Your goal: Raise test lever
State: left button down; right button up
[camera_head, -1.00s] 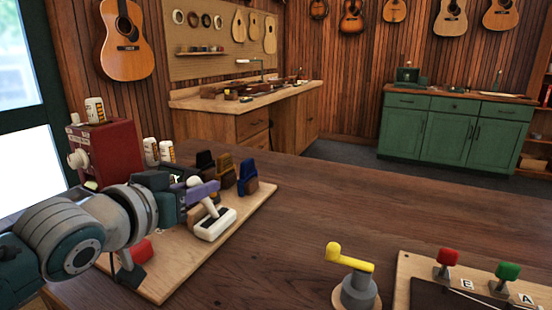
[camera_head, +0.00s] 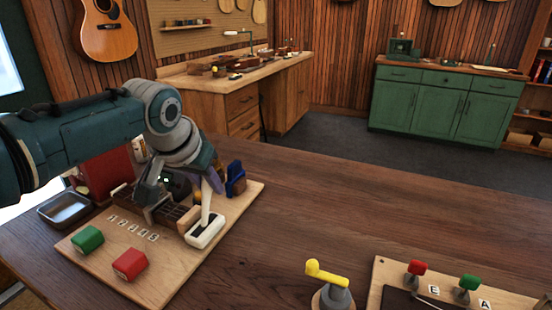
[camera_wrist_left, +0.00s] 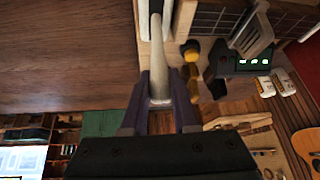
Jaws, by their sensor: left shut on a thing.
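The test lever (camera_head: 206,205) is a white handle rising from a white slotted base (camera_head: 204,234) on the wooden test board. It stands close to upright, its top hidden by my left gripper. My left gripper (camera_head: 209,182) has reached over from the left, and its purple fingers are shut on the upper part of the lever. In the left wrist view the fingers (camera_wrist_left: 160,104) sit on either side of the pale lever (camera_wrist_left: 160,60). My right gripper is not in view.
A green button (camera_head: 87,240) and a red button (camera_head: 130,264) are on the board's (camera_head: 175,272) near side. A blue block (camera_head: 236,178) stands behind the lever. A yellow crank (camera_head: 326,273) is to the right. The table middle is clear.

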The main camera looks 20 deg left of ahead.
pick_arm(q)
jog(key=shift+w+f+g, duration=0.15)
jog(key=shift+g, duration=0.15)
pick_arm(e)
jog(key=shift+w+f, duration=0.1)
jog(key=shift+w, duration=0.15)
pick_arm(q)
jog(key=shift+f, duration=0.1)
jog(key=c, duration=0.7)
grip_release()
jog(key=shift+r+p, duration=0.4)
jog(key=shift+r, duration=0.2)
jog(key=p+v, duration=0.3)
jog(key=v, duration=0.6)
jog(key=shift+d+f, duration=0.1)
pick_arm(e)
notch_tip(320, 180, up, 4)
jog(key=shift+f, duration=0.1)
